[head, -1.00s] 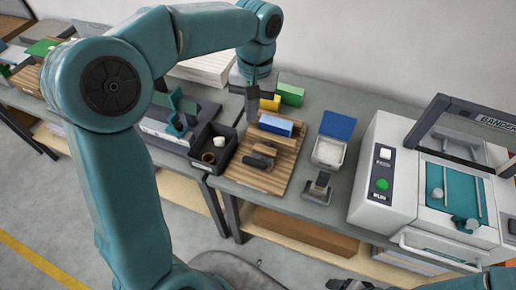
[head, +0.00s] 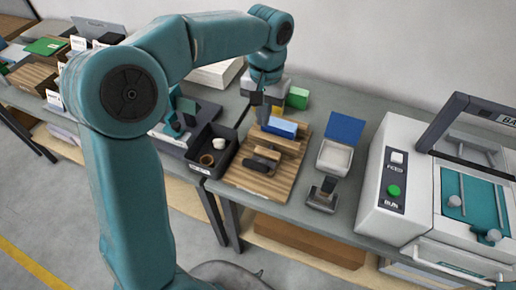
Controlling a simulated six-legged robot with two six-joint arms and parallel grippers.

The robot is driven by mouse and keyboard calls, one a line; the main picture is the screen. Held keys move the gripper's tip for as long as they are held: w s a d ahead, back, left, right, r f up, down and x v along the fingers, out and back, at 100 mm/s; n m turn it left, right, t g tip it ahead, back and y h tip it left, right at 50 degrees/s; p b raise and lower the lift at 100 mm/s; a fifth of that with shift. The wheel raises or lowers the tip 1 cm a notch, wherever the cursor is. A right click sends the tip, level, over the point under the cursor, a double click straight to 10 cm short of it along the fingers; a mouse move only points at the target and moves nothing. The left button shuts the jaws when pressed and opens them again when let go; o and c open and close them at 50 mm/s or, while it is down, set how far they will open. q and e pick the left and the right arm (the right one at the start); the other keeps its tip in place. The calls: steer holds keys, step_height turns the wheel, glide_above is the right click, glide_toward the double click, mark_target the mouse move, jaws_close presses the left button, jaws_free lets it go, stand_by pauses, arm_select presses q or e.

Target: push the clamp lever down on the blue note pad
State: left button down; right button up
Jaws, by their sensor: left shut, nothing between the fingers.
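A blue block (head: 283,126), which looks like the note pad, lies on the far part of a slatted wooden board (head: 246,178). A dark clamp-like piece (head: 262,161) sits on the same board, nearer to me; which part of it is the lever is too small to tell. My left gripper (head: 262,119) is shut and empty, pointing down at the left end of the blue block. I cannot tell whether it touches the block. It hides a little of the block's left end. My right gripper is out of view.
A dark bin (head: 228,158) with small round items stands left of the board. Right of it are an open box with a blue lid (head: 345,128), a stamp-like tool (head: 323,193) and a white machine (head: 372,201). A green block (head: 298,97) stands behind.

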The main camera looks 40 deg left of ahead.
arm_select(q)
glide_toward(260, 164)
steer(key=w+a+f, duration=0.2)
steer(key=w+f, duration=0.1)
steer(key=w, duration=0.1)
steer(key=s+f, duration=0.1)
steer(key=s+f+p, duration=0.1)
steer(key=f, duration=0.1)
steer(key=shift+s+d, duration=0.15)
steer(key=shift+s, duration=0.15)
steer(key=shift+s+f, duration=0.4)
steer(key=shift+f, duration=0.05)
